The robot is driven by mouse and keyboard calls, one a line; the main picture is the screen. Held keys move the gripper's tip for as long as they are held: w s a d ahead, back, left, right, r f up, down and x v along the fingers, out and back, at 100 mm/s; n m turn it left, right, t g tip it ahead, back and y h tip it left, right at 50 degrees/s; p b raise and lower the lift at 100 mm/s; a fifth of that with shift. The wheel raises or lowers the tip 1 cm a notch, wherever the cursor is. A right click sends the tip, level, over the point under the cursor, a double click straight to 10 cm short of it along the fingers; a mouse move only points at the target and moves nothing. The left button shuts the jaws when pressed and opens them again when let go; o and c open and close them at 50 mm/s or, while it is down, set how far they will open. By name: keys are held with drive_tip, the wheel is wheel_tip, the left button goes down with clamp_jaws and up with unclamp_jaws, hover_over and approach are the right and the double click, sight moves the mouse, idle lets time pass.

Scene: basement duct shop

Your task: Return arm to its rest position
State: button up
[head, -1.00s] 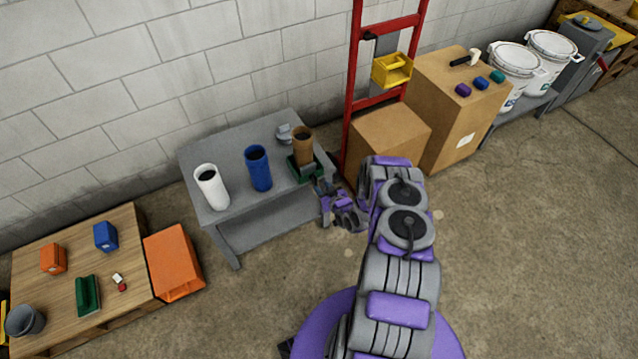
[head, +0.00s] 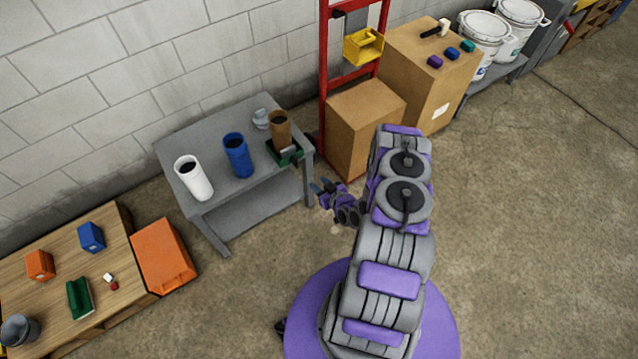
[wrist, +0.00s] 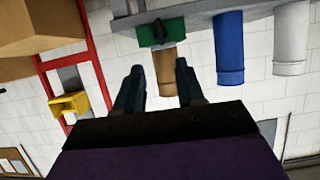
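My arm reaches up from the purple base in the head view, with its elbow bent. My gripper (head: 319,187) is beside the front right corner of the grey table (head: 262,190), clear of it. In the wrist view the two fingers of my gripper (wrist: 158,70) stand apart with nothing between them. Beyond them, the picture shows upside down a brown tube (wrist: 165,72) at a green holder (wrist: 160,32). In the head view the brown tube (head: 280,128) stands at the green holder (head: 273,155), with a small grey and dark item at its front.
A white tube (head: 194,178) and a blue tube (head: 238,155) stand on the table. A red hand truck (head: 325,80) and cardboard boxes (head: 365,115) are behind my arm. An orange bin (head: 163,257) and wooden bench (head: 52,285) are left. Floor (head: 540,240) at right is clear.

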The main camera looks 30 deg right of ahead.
idle(0.3)
drive_tip(key=w+d+r+n+g, duration=0.1)
drive_tip(key=w+d+r+g, duration=0.15)
drive_tip(key=r, duration=0.35)
drive_tip(key=w+d+r+n+g, duration=0.1)
drive_tip(key=w+r+g, duration=0.15)
drive_tip(key=r, duration=0.35)
drive_tip(key=s+a+r+m+g+h, duration=0.1)
drive_tip(key=s+a+r+g, duration=0.3)
drive_tip(key=r, duration=0.7)
drive_tip(key=s+a+r+g+h, duration=0.15)
drive_tip(key=s+a+r, duration=0.35)
drive_tip(key=r, duration=0.6)
drive_tip(key=s+a+r+g, duration=0.1)
drive_tip(key=s+a+r, duration=0.4)
drive_tip(key=s, duration=0.4)
drive_tip(key=s+a+r+g+y, duration=0.1)
drive_tip(key=s+a+r, duration=0.3)
drive_tip(key=s, duration=0.6)
drive_tip(key=s+a+r+m+g+y, duration=0.1)
drive_tip(key=s+a+r+g, duration=0.2)
drive_tip(key=s, duration=0.7)
wheel_tip(320, 180, up, 3)
drive_tip(key=a, duration=0.2)
drive_tip(key=shift+s+a+f, duration=0.15)
drive_tip(key=shift+a, duration=0.2)
